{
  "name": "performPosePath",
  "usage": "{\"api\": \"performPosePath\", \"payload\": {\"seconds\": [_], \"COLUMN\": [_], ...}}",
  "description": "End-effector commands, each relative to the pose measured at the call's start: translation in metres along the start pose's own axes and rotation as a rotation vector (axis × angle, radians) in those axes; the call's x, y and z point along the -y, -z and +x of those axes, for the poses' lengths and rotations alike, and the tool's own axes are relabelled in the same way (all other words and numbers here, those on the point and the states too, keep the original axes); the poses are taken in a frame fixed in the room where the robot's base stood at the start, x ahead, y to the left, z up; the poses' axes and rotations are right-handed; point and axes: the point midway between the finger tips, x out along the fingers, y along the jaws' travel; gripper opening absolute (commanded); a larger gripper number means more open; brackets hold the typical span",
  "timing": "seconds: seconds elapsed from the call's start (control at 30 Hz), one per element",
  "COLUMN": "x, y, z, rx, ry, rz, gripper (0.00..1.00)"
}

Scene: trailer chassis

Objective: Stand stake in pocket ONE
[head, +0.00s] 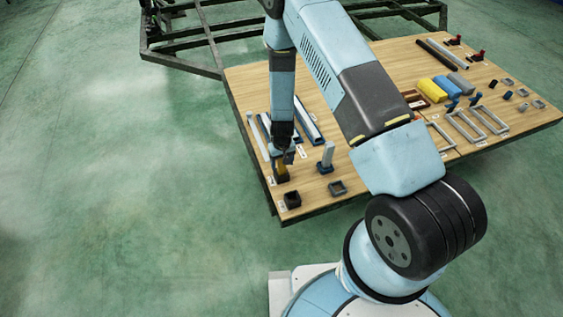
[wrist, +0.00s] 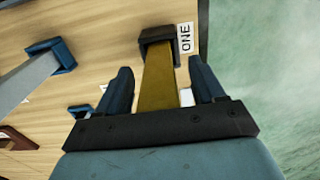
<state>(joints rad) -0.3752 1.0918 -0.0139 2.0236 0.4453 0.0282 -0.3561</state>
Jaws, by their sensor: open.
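A yellow-brown stake (wrist: 159,80) stands with its lower end in the dark pocket (wrist: 150,33) beside the label ONE (wrist: 185,38). In the head view the stake (head: 283,169) looks upright in its pocket (head: 281,179) near the table's left front corner. My gripper (wrist: 162,82) is open, with one finger on each side of the stake and a visible gap to each. In the head view my gripper (head: 288,156) is at the stake's top, partly covering it.
A grey stake (head: 328,152) stands in a blue pocket (head: 324,168) to the right. Long bars (head: 309,122) lie behind. Coloured blocks (head: 432,90) and frames (head: 488,119) fill the table's right side.

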Motion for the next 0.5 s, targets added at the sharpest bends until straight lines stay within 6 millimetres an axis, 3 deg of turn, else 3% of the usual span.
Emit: {"api": "performPosePath", "payload": {"seconds": [0.27, 0.5], "x": [0.0, 0.001], "y": [0.0, 0.001], "z": [-0.004, -0.034], "rx": [0.0, -0.002], "ry": [0.0, 0.0], "rz": [0.0, -0.001], "gripper": [0.68, 0.68]}}
